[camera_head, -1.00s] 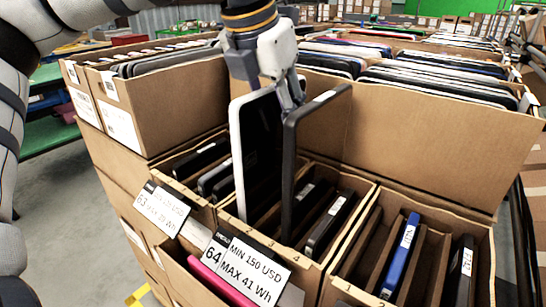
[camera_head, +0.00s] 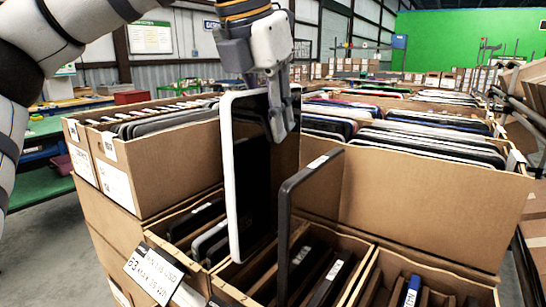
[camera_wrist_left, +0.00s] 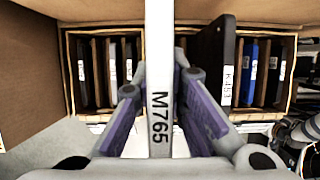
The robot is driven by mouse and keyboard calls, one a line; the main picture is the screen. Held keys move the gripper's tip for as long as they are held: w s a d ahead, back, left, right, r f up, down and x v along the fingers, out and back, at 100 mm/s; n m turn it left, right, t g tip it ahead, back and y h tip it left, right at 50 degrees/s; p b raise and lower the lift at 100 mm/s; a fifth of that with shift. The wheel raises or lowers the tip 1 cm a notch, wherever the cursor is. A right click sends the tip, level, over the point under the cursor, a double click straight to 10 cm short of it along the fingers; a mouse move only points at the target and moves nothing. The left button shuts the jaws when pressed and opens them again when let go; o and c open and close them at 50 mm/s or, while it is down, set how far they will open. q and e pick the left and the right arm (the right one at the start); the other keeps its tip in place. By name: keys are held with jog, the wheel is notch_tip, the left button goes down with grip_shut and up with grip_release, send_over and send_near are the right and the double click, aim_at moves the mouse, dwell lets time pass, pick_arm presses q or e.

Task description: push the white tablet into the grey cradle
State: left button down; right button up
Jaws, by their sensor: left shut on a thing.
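The white tablet (camera_head: 229,170), with a white rim and dark face, hangs upright from my left gripper (camera_head: 281,132) above the open cartons in the head view. The fingers are shut on its upper part. In the left wrist view its white edge (camera_wrist_left: 160,45), marked M765, runs between the finger pads (camera_wrist_left: 158,115). I cannot tell whether its lower end is clear of the carton below. I cannot make out a grey cradle in either view. My right gripper is not in view.
A dark tablet (camera_head: 287,215) stands tall just right of the white one; it also shows in the left wrist view (camera_wrist_left: 213,62). Cartons of upright devices surround it, with a high cardboard wall (camera_head: 420,205) behind. A card marked 63 (camera_head: 155,272) hangs at front left.

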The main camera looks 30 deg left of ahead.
pick_arm(q)
jog(key=shift+r, duration=0.8)
jog(key=shift+r, duration=0.7)
jog(key=shift+r, duration=1.5)
jog(key=shift+f, duration=0.1)
